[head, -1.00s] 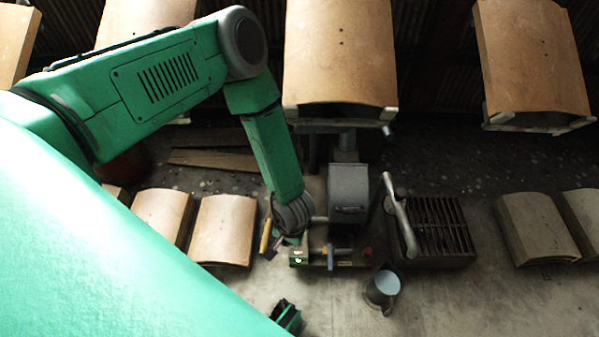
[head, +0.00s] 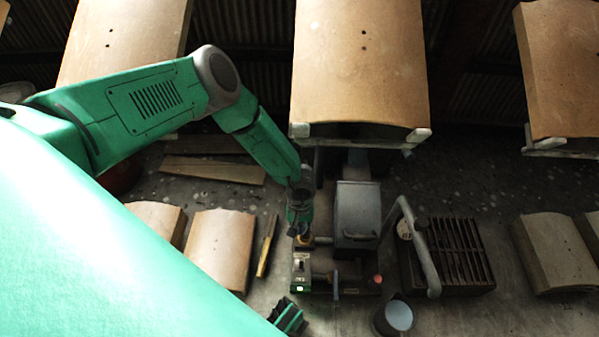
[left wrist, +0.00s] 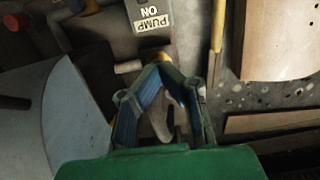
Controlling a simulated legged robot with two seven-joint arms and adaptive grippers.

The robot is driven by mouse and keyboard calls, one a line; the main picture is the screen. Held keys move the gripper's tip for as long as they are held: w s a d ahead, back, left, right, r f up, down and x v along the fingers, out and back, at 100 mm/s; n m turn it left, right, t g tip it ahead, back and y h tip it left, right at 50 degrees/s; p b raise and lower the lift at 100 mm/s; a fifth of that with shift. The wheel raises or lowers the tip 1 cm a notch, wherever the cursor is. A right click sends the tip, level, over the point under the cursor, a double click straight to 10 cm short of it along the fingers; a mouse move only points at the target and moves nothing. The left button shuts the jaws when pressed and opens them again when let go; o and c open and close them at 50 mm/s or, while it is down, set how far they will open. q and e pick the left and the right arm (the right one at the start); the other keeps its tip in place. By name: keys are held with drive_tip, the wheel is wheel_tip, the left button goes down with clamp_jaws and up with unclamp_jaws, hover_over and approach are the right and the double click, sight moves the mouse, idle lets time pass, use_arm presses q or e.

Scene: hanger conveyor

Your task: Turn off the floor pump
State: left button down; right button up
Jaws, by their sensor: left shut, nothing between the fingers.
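The floor pump (head: 357,212) is a grey housing with pipes, in the middle of the head view. A switch box (head: 301,268) with a green light stands at its lower left. In the left wrist view this box (left wrist: 149,14) is at the top, with "PUMP" and "ON" on it upside down. The switch lever itself is too small to make out. My left gripper (head: 303,236) is just above the box in the head view. Its blue-padded fingers (left wrist: 162,68) meet at the tips and are empty. I cannot tell whether they touch the box.
A yellow-handled tool (head: 266,248) lies left of the box. A blue-handled valve (head: 336,286) and a red knob (head: 377,279) are to its right. A curved pipe (head: 418,245) rises by a floor grate (head: 450,258). Large curved panels (head: 361,65) hang behind.

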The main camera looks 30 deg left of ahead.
sight(301, 264)
use_arm(q)
drive_tip(key=f+b, duration=0.1)
drive_tip(key=f, duration=0.2)
drive_tip(key=d+f+b, duration=0.1)
drive_tip(key=f+b, duration=0.1)
drive_tip(key=f, duration=0.1)
drive_tip(key=s+f+b, duration=0.1)
drive_tip(key=f, duration=0.3)
drive_tip(key=shift+d+f, duration=0.1)
drive_tip(key=shift+d, duration=0.1)
drive_tip(key=shift+s+d+r+p, duration=0.6)
drive_tip(key=shift+s+d+r, duration=0.35)
drive_tip(key=shift+s+r, duration=0.3)
drive_tip(key=shift+s, duration=0.05)
drive_tip(key=shift+s+a, duration=0.15)
drive_tip(key=shift+s, duration=0.05)
use_arm(e)
drive_tip(key=f, duration=0.1)
drive_tip(key=d+f, duration=0.1)
drive_tip(key=shift+s+f, duration=0.1)
drive_tip(key=shift+f, duration=0.3)
